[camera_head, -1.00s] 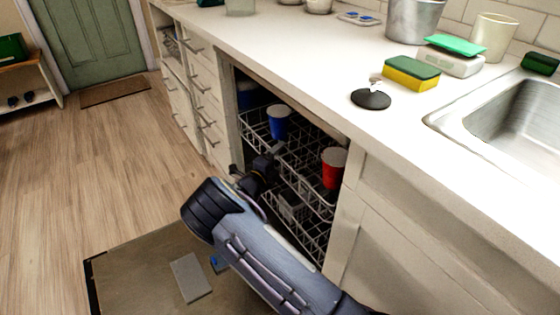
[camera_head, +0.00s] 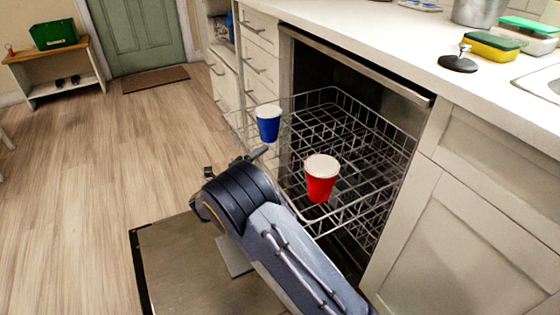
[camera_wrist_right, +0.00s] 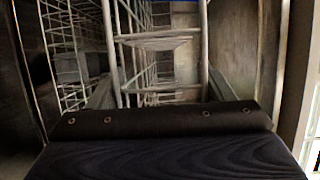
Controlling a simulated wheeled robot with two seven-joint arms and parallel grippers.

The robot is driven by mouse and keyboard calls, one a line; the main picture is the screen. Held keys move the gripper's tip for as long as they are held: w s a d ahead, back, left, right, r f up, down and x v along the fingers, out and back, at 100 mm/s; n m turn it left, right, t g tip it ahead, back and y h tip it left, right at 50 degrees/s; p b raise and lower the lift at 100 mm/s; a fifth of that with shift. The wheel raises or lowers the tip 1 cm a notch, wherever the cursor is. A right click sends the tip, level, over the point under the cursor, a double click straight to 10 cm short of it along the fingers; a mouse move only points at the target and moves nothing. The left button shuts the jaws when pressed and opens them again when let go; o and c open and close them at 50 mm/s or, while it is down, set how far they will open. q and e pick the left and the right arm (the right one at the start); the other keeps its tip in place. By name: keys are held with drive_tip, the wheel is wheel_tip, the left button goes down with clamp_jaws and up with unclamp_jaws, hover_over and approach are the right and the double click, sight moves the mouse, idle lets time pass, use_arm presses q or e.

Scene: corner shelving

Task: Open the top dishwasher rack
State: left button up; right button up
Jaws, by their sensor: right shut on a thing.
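The top dishwasher rack (camera_head: 345,128), a metal wire basket, stands well out of the dishwasher opening over the lowered door (camera_head: 185,265). Its wires also show in the right wrist view (camera_wrist_right: 160,40). A blue cup (camera_head: 268,125) and a red cup (camera_head: 320,180) stand upright in it along its outer side. My right gripper (camera_head: 258,153) is at the rack's front edge, shut on it. My own wrist hides part of the fingers and the rack's front. My left gripper is not in view.
The white counter (camera_head: 400,45) above holds a sponge (camera_head: 492,46), a black sink stopper (camera_head: 458,62) and a metal pot (camera_head: 478,12). Drawers with handles (camera_head: 255,65) stand left of the opening.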

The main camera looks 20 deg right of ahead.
drive_tip(key=a, duration=0.6)
drive_tip(key=shift+s+r+b, duration=0.35)
drive_tip(key=shift+r, duration=0.1)
drive_tip(key=o, duration=1.3)
drive_tip(key=shift+f, duration=0.1)
drive_tip(key=shift+s+f, duration=0.1)
drive_tip(key=p+v, duration=0.2)
drive_tip(key=v, duration=0.5)
drive_tip(key=shift+s+a, duration=0.2)
drive_tip(key=shift+a, duration=0.1)
